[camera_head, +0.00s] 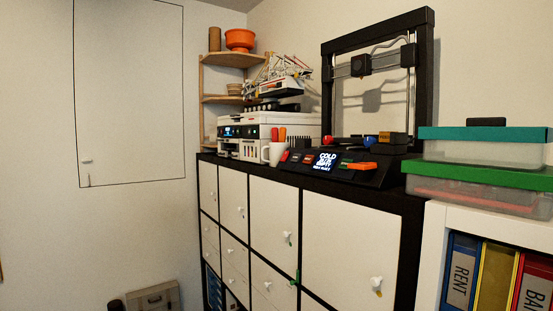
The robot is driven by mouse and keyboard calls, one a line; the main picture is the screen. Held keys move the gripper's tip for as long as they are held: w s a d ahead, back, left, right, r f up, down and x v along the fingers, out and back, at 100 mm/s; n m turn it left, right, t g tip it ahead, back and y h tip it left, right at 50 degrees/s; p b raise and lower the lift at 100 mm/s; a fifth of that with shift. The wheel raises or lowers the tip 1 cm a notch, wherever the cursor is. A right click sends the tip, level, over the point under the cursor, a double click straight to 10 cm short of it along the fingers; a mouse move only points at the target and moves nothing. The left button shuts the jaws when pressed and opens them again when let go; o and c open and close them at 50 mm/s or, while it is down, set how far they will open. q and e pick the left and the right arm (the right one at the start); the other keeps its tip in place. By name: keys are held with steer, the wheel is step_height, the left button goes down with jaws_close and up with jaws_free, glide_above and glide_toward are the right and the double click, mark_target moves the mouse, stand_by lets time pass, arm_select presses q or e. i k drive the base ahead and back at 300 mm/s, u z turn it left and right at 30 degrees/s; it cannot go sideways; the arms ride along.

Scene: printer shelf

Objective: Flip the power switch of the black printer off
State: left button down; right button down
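The black printer (427,70) is a tall open frame standing on top of the black shelf unit at the right of the head view. Its crossbar carries a small black block (361,66). A sloped black control panel at its front has a lit display (325,161) reading "COLD" with smaller text below. Small red and orange pieces lie on or beside this panel. I cannot make out which part is the power switch, or its position. Neither of my grippers shows in this view.
A white printer (243,131) stands left of the black one, with a white mug (274,154) between them. Lidded boxes (478,171) stand at the right on a white shelf holding binders (495,277). White cabinet doors (350,240) with knobs lie below. A case (153,300) is on the floor.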

mark_target(285, 158)
steer(key=k, duration=0.5)
steer(key=u, duration=0.75)
steer(key=i, duration=2.1)
steer(key=z, duration=0.8)
